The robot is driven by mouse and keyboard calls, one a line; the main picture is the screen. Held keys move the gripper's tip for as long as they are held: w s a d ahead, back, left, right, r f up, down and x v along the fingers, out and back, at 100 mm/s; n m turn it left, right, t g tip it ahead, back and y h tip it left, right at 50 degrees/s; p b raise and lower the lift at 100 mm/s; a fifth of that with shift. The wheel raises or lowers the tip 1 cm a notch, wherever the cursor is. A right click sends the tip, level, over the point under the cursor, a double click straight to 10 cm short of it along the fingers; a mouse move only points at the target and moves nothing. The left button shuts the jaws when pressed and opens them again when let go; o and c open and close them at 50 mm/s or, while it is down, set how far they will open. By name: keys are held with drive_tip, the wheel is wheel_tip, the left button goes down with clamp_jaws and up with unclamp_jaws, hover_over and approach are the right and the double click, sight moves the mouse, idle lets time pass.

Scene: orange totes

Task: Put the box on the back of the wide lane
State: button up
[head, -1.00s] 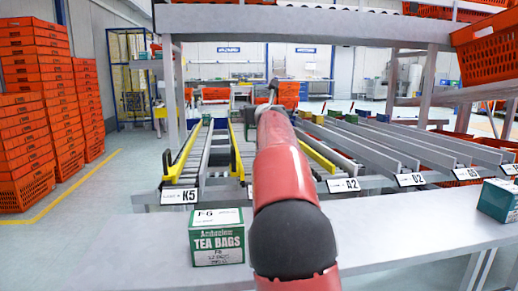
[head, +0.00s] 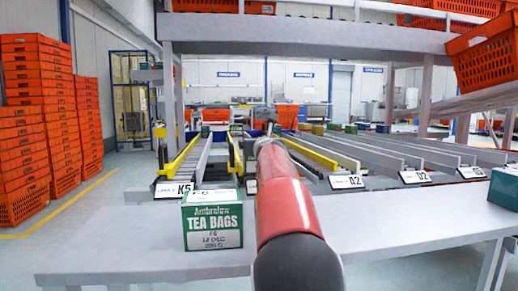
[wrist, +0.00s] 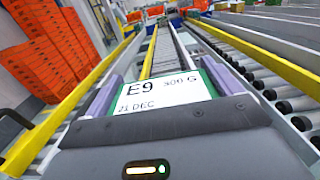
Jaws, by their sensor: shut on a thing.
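My gripper (wrist: 166,84) is shut on a box (wrist: 160,98) in the wrist view. The box is green with a white label reading E9, 300 G, 21 DEC, and a finger is on each side of it. It is held above the lanes, over a grey divider strip. A wide roller lane (wrist: 268,100) with dark rollers runs away on the right of the wrist view. A narrower lane with a yellow rail (wrist: 78,98) runs on the left. In the head view my red arm hides the gripper and held box.
A TEA BAGS box (head: 212,222) stands on the front ledge (head: 400,228), left of my arm. Another green box (head: 504,188) is at the right. Lane tags include K5 (head: 174,190) and A2 (head: 346,182). An upper shelf (head: 300,32) crosses above. Orange totes (head: 38,120) are stacked left.

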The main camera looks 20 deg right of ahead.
drive_tip(key=shift+f+b, duration=0.4)
drive_tip(key=shift+b, duration=0.05)
drive_tip(key=o, duration=0.9)
drive_tip(key=shift+r+p, duration=0.3)
drive_tip(key=b+v, duration=0.1)
drive_tip(key=v, duration=1.1)
drive_tip(key=shift+r+b, duration=0.2)
drive_tip(key=shift+b, duration=0.2)
